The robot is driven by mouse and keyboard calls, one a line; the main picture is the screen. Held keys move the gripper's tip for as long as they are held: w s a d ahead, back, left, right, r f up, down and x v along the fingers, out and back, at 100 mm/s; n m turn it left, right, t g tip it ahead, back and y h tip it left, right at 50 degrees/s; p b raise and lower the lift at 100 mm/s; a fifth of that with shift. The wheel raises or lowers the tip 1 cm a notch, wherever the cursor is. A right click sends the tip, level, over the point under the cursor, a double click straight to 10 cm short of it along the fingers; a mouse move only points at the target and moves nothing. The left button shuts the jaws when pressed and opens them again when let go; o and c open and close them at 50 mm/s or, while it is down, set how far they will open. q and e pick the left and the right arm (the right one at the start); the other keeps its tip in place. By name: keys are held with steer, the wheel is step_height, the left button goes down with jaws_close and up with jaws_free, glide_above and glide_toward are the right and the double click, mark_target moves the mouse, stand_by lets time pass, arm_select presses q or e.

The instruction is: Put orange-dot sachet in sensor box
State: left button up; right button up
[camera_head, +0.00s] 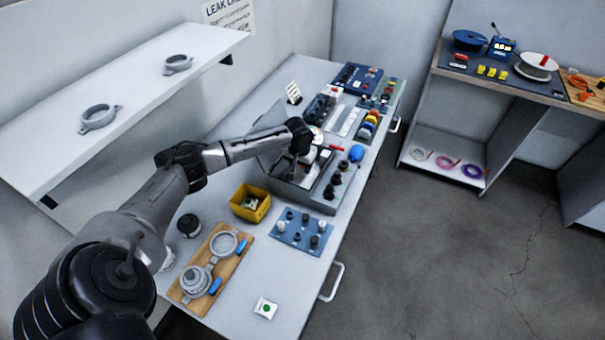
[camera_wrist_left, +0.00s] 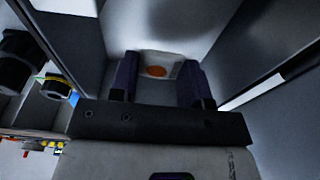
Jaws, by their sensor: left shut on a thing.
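My left gripper (camera_head: 297,170) reaches down into the grey sensor box (camera_head: 286,187) on the bench, whose raised lid stands behind it. In the left wrist view the gripper (camera_wrist_left: 157,80) is shut on the white sachet with an orange dot (camera_wrist_left: 157,71), held between the two dark fingers. Grey walls of the box (camera_wrist_left: 228,70) rise around the fingers. I cannot tell whether the sachet touches the box floor. In the head view my arm and the box wall hide the sachet. My right gripper is not in view.
A yellow bin (camera_head: 250,204) with small contents stands beside the box. A blue mat (camera_head: 287,240) with small parts, a wooden board (camera_head: 195,291) with clamps, and a green-dot sachet (camera_head: 265,308) lie nearer. Black knobs (camera_head: 329,192) stand right of the box.

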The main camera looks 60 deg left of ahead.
mark_target(301, 168)
arm_select(q)
steer(key=shift+f+b, duration=0.45)
steer(key=shift+f, duration=1.5)
steer(key=o, duration=0.9)
steer(key=shift+f, duration=0.1)
steer(key=r+p, duration=0.1)
steer(key=r, duration=0.6)
steer(key=s+r+p, duration=0.1)
steer(key=r, duration=0.2)
steer(key=shift+d+r+p, duration=0.2)
steer(key=shift+d+p, duration=0.15)
steer(key=shift+d, duration=0.05)
steer(key=shift+s+d+r, duration=0.1)
steer(key=shift+s+r, duration=0.05)
steer(key=shift+r, duration=0.75)
